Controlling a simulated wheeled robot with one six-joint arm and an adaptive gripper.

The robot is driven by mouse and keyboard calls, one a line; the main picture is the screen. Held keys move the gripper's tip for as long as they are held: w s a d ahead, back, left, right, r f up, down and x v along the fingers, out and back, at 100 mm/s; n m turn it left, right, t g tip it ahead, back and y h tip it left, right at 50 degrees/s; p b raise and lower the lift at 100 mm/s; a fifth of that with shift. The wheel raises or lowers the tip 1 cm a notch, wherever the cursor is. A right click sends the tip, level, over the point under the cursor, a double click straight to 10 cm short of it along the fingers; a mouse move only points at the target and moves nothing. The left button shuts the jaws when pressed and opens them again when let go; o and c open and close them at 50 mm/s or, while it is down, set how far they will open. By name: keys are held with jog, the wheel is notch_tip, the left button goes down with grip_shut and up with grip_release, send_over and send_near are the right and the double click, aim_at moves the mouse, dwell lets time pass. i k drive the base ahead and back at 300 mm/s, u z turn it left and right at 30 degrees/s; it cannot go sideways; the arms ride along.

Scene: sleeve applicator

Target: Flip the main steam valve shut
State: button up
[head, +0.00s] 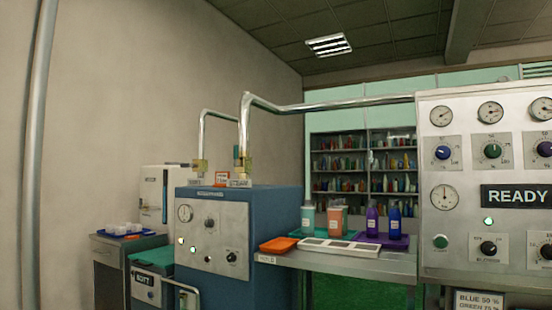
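A blue machine (274,220) with a steel front panel stands at the middle left. Two brass valve fittings sit above its top, each on a steel pipe. The right fitting (241,164) is on the thicker pipe, above a small label (240,183) that seems to read "STEAM". The left fitting (201,165) is on the thinner pipe, with a thin dark bar reaching left from it. The lever on the right fitting is too small to make out, so I cannot tell its position. My gripper is not in view.
A steel bench (340,262) right of the machine holds bottles and trays. A large panel (475,130) with gauges, knobs and a "READY" display stands at the right. A vertical pipe (38,130) runs up the left wall. A low cabinet (106,265) with cups stands left.

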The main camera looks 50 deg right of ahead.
aim_at(236, 151)
jog(key=z, duration=1)
jog(key=i, duration=1.2)
jog(key=z, duration=0.3)
